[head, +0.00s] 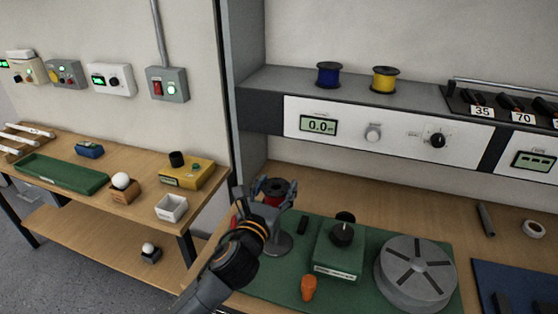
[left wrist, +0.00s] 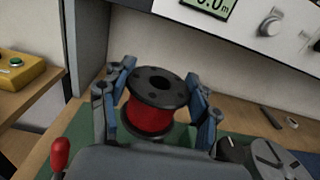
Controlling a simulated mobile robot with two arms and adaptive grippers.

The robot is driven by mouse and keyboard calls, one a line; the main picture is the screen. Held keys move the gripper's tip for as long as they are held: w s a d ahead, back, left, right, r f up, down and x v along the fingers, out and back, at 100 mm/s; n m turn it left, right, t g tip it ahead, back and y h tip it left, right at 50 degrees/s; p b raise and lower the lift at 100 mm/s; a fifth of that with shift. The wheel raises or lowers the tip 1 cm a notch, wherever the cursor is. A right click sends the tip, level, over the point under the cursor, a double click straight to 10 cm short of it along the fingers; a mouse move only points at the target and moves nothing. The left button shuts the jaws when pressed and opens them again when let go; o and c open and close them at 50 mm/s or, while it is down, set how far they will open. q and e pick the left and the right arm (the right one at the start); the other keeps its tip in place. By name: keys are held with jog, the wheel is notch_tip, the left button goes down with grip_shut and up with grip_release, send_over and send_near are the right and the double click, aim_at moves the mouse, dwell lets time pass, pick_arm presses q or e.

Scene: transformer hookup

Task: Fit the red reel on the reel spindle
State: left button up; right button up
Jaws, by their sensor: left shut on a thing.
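The red reel (head: 273,193) has black end flanges and a centre hole. My left gripper (head: 270,188) is shut on it from both sides. In the left wrist view the red reel (left wrist: 151,118) sits upright between the blue-grey fingers (left wrist: 158,105), and its hole looks dark with no pin seen in it. Right below the reel, in the head view, a grey round-based stand (head: 277,245), seemingly the reel spindle, stands on the green mat. The gripper and reel cover its upper part, so I cannot tell whether reel and spindle touch. My right gripper is out of view.
A blue reel (head: 328,75) and a yellow reel (head: 384,79) stand on the shelf above. On the green mat (head: 375,230) are a green box with a black knob (head: 340,245), an orange piece (head: 308,288) and a large grey disc (head: 415,272). Bare bench lies behind the mat.

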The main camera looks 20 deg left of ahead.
pick_arm(q)
jog(key=shift+s+f, duration=0.2)
jog(key=shift+f, duration=0.05)
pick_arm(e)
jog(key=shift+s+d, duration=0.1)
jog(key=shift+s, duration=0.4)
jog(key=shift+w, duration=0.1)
pick_arm(q)
jog(key=shift+w+r+p, duration=0.1)
jog(key=shift+r+p, duration=0.05)
jog(key=shift+p, duration=0.25)
jog(key=shift+f, duration=0.25)
jog(key=shift+f+b, duration=1.7)
jog(key=shift+f, duration=1.15)
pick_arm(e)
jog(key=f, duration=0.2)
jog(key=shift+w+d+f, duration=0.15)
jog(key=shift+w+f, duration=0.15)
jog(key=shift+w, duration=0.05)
